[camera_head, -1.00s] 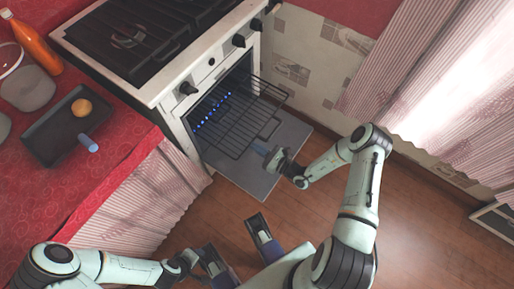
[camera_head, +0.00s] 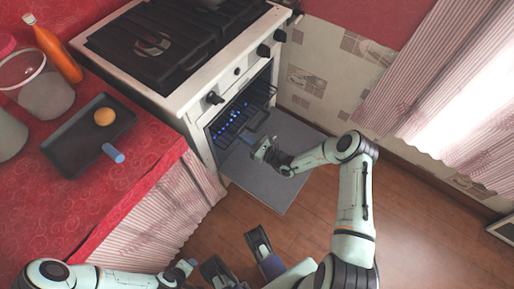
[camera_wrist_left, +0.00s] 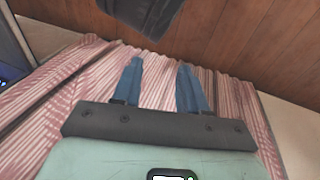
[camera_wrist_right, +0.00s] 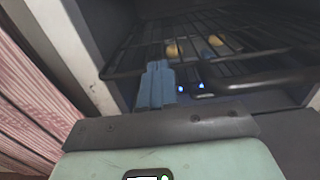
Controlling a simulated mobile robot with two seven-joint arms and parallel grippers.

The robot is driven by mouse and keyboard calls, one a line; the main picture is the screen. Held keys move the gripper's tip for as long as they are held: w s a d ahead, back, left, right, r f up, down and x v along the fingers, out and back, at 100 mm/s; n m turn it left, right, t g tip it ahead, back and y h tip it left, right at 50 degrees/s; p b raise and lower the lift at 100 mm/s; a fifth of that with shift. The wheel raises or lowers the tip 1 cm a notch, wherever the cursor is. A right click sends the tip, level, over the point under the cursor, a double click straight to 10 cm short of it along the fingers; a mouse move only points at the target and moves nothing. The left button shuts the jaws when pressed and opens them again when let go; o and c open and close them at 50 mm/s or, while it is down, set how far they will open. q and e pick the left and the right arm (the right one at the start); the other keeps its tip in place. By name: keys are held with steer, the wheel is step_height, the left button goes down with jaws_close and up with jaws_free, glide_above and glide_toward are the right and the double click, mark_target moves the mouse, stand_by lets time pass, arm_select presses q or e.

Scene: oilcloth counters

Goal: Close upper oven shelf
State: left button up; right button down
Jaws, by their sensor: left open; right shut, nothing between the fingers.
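The upper oven shelf is a dark wire rack (camera_head: 243,117) in the oven's open cavity, mostly inside, with its front near the opening. In the right wrist view the rack (camera_wrist_right: 205,35) spans the cavity just beyond my fingers. My right gripper (camera_head: 248,138) is shut and empty, with its blue fingertips at the rack's front edge; they also show in the right wrist view (camera_wrist_right: 156,84). I cannot tell whether they touch it. My left gripper (camera_wrist_left: 160,85) is open and empty, away from the oven, in front of the striped curtain.
The oven door (camera_head: 275,170) is lowered flat below my right gripper. The white stove (camera_head: 180,90) has knobs on its front. A red counter (camera_head: 150,150) at left holds a dark tray (camera_head: 75,145), an orange bottle (camera_head: 57,52) and jars.

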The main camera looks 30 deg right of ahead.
mark_target(221, 124)
steer(key=b+x, duration=0.2)
steer(key=x, duration=0.5)
steer(key=shift+w+a+f, duration=0.1)
steer(key=shift+w+f, duration=0.1)
steer(key=shift+w, duration=0.05)
steer(key=b+x, duration=0.1)
steer(key=x, duration=0.2)
steer(key=shift+w+a+r, duration=0.1)
steer(key=shift+w, duration=0.2)
steer(key=shift+w+a, duration=0.1)
steer(key=shift+w, duration=0.15)
steer(key=shift+r+b, duration=0.25)
steer(key=shift+b, duration=0.05)
arm_select(q)
steer(key=f, duration=0.1)
steer(key=a+f, duration=0.1)
steer(key=f, duration=0.1)
steer(key=a+f, duration=0.1)
steer(key=f, duration=0.1)
steer(key=shift+s+a+f, duration=0.1)
steer(key=shift+f, duration=0.15)
arm_select(e)
steer(key=shift+w, duration=0.1)
steer(key=shift+a+r, duration=0.1)
steer(key=shift+r, duration=0.05)
